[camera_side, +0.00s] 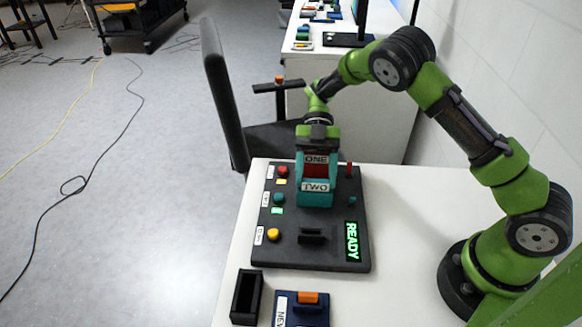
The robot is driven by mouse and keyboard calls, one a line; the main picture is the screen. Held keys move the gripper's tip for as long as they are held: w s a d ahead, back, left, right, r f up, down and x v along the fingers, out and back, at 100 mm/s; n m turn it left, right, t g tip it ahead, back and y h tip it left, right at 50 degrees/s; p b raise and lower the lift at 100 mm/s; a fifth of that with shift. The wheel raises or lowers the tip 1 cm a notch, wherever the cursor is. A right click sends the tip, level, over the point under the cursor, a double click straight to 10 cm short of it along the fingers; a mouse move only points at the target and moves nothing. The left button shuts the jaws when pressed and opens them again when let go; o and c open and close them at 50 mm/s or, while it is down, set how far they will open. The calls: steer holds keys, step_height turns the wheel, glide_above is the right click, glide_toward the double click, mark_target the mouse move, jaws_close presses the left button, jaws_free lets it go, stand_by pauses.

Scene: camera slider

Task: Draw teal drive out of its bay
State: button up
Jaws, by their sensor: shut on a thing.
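The teal drive (316,199), labelled TWO, stands upright at the middle of the dark bay panel (340,253). My gripper (318,142) is above it, pointing down. The gripper is shut on the teal upper part of the drive. A red drive (316,171), labelled ONE, shows close behind or within the teal outline. The base of the teal drive and its bay opening are hidden from this side, so I cannot tell how far it is out.
The panel carries red, teal and yellow buttons (273,234), a green READY display (352,241) and a black raised part (312,235). An empty black tray (247,297) and a dark blue drive (300,310) lie at the front. White table (400,235) is clear at right.

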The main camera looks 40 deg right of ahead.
steer(key=shift+r, duration=0.4)
step_height(320, 180, up, 6)
stand_by(1.0)
steer(key=shift+r, duration=0.15)
steer(key=shift+d, duration=0.1)
